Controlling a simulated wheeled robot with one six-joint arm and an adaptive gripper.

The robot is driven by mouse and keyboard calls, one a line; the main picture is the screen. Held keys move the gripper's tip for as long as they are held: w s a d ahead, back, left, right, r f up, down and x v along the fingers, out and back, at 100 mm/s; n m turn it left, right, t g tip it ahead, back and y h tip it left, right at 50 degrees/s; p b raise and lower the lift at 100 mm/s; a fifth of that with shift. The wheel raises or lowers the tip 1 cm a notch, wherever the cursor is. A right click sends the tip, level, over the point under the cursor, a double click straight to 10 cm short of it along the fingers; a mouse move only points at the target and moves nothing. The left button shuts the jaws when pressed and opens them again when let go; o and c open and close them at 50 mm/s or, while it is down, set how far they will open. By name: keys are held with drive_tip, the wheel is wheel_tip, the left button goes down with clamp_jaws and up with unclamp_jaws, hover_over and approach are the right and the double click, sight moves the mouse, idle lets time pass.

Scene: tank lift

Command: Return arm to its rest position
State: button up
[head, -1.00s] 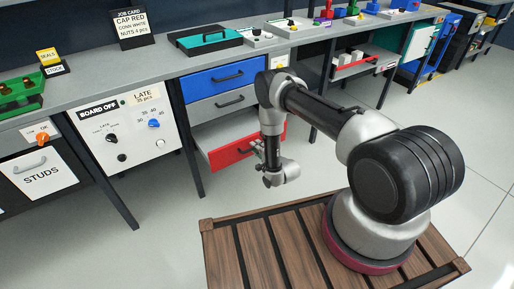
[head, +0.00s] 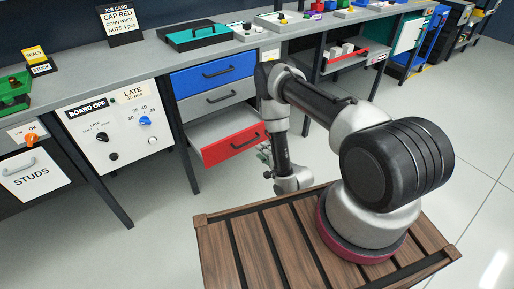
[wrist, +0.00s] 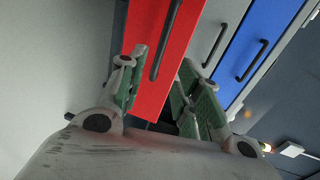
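My arm stands on the slatted wooden deck, bent, with its wrist hanging low in front of the drawer unit. My gripper (head: 264,153) is beside the lower right of the red drawer (head: 222,147). The red drawer is pulled out, its grey inside partly showing. In the wrist view, my gripper's green-padded fingers (wrist: 160,72) are spread apart with nothing held. The red drawer front (wrist: 150,95) and its dark handle (wrist: 166,42) show beyond and between the fingertips. No contact can be made out.
Above the red drawer are a shut grey drawer (head: 200,104) and a shut blue drawer (head: 190,81). A bench leg (head: 185,155) and a white control panel (head: 105,148) stand to the left. Open floor (head: 165,225) lies before the bench.

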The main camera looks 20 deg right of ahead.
drive_tip(key=shift+s+d+r, duration=0.1)
drive_tip(key=shift+s+d, duration=0.05)
drive_tip(key=shift+s, duration=0.35)
